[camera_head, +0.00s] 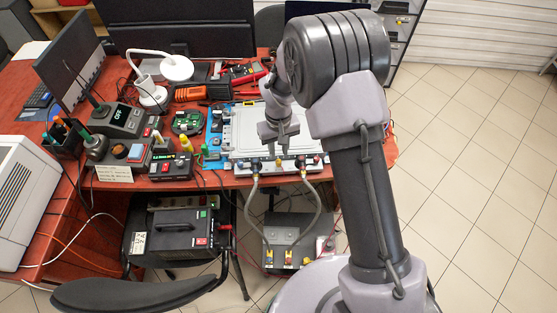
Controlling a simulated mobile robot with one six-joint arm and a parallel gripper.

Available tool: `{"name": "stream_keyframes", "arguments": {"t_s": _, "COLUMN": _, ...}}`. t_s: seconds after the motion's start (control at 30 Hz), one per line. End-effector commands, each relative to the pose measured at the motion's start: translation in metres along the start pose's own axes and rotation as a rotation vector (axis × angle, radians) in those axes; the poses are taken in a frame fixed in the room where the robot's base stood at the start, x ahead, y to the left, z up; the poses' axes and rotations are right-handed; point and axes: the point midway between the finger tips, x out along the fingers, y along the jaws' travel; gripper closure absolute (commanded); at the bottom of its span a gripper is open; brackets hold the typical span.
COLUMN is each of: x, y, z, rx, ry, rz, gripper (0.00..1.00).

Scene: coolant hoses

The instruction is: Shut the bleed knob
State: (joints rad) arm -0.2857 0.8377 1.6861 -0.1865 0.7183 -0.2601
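My gripper (278,150) points down at the front edge of a white flat-topped unit (245,128) on the red table. Which of these is the bleed knob is too small to tell. Two hoses (318,205) run from the front fittings down to a grey box (291,245) on the floor.
Left of the unit stand a small box with a green display (171,167), yellow and green bottles, a circuit board (187,122) and an orange tool (195,92). A black chair (135,292) and a dark case (172,233) are in front. Tiled floor (470,180) at right is clear.

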Motion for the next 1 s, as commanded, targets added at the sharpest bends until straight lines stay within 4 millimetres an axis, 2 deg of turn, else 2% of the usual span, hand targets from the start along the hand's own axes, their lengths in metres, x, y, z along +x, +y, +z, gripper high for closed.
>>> {"name": "stream_keyframes", "arguments": {"t_s": 0.03, "x": 0.016, "y": 0.000, "z": 0.001, "rx": 0.001, "ry": -0.003, "rz": 0.000, "gripper": 0.73}}
{"name": "stream_keyframes", "arguments": {"t_s": 0.2, "x": 0.042, "y": 0.000, "z": 0.000, "rx": 0.002, "ry": 0.000, "rz": -0.001, "gripper": 0.73}}
{"name": "stream_keyframes", "arguments": {"t_s": 0.37, "x": 0.051, "y": 0.000, "z": 0.000, "rx": 0.002, "ry": 0.001, "rz": 0.000, "gripper": 0.73}}
{"name": "stream_keyframes", "arguments": {"t_s": 0.63, "x": 0.052, "y": 0.000, "z": 0.000, "rx": 0.002, "ry": 0.001, "rz": 0.000, "gripper": 0.73}}
{"name": "stream_keyframes", "arguments": {"t_s": 0.77, "x": 0.052, "y": 0.000, "z": 0.000, "rx": 0.002, "ry": 0.001, "rz": 0.000, "gripper": 0.98}}
{"name": "stream_keyframes", "arguments": {"t_s": 1.0, "x": 0.052, "y": 0.000, "z": 0.000, "rx": 0.005, "ry": 0.001, "rz": 0.000, "gripper": 1.00}}
